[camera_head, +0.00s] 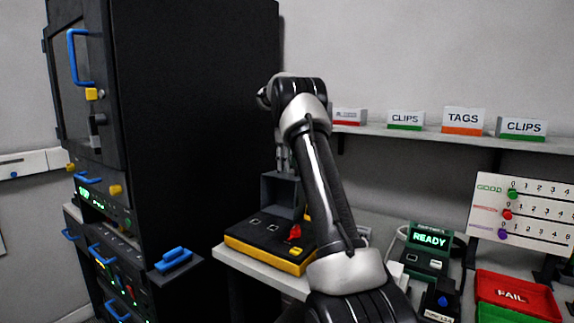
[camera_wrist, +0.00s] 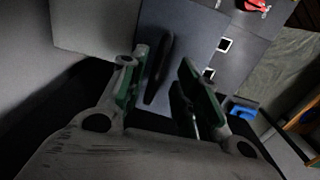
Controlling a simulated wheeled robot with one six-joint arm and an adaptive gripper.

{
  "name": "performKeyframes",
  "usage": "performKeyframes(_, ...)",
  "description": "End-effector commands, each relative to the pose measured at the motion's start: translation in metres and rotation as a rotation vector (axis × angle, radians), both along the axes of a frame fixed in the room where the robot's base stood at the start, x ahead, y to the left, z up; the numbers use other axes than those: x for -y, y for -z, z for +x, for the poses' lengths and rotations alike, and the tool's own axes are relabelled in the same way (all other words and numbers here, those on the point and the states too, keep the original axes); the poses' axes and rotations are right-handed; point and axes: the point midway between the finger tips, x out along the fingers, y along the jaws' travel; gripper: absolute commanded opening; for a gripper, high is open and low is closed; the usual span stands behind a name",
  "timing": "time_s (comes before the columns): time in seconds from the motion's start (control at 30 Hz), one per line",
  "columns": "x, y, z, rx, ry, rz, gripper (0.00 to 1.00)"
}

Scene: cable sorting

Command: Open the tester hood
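The tester (camera_head: 268,262) is a black-topped unit with a yellow base on the bench, with two small sockets and a red part on top. A grey box-like hood (camera_head: 275,193) stands at its back, partly hidden by my arm. In the wrist view the grey hood (camera_wrist: 190,30) carries a dark bar handle (camera_wrist: 155,85). My gripper (camera_wrist: 165,78) is open, with green-padded fingers on either side of the handle; I see gaps at the handle and cannot tell any contact. In the head view my gripper (camera_head: 283,155) points down just above the hood.
A tall black cabinet (camera_head: 195,110) with blue handles stands close to the left. A green READY device (camera_head: 428,240) and a red FAIL tray (camera_head: 512,297) are to the right. A shelf (camera_head: 450,138) with labelled boxes runs along the wall behind.

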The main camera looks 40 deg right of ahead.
Motion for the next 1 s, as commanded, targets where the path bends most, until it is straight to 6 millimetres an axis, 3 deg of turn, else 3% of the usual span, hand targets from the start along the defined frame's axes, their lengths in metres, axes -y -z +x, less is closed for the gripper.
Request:
performKeyframes(0.27, 0.000, -0.010, 0.001, 0.004, 0.000, -0.001, 0.32)
performKeyframes(0.67, -0.001, -0.094, 0.001, 0.004, 0.000, -0.001, 0.32)
performKeyframes(1.0, -0.002, -0.118, 0.000, 0.001, 0.000, -0.001, 0.32)
